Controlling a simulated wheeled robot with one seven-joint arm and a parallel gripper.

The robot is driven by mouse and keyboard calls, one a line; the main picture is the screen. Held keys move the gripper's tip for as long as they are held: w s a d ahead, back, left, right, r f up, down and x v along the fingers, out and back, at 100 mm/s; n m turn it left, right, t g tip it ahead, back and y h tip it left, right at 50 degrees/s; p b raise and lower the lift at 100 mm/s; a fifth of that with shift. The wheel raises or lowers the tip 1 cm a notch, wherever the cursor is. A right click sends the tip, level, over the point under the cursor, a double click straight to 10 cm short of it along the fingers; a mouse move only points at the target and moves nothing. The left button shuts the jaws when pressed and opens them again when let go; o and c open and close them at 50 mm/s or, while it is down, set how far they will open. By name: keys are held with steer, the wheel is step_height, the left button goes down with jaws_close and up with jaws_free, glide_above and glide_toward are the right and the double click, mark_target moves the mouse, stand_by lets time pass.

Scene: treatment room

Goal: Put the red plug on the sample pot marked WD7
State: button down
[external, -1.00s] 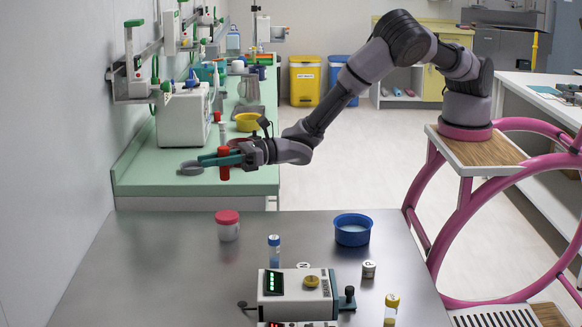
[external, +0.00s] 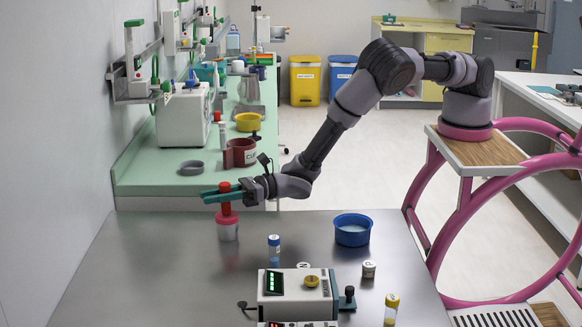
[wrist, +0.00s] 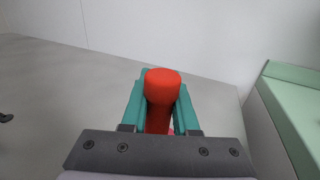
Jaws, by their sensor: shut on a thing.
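My gripper (external: 222,194) is shut on the red plug (external: 225,206), a slim upright red cylinder. The plug's round top also shows between the teal fingers in the wrist view (wrist: 162,80). A clear pot with a wide red top (external: 228,232) stands on the metal table directly below the plug in the external view. The plug's lower end overlaps the pot's red top there, and I cannot tell whether they touch. No WD7 mark is readable on the pot. In the wrist view the pot is almost wholly hidden.
A dark red mug (external: 241,153) and grey ring (external: 192,168) are on the green counter behind. The table's left part is clear.

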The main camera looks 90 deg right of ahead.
steer(key=shift+f, duration=0.15)
steer(key=c, duration=0.7)
jaws_free()
steer(key=shift+o, duration=0.2)
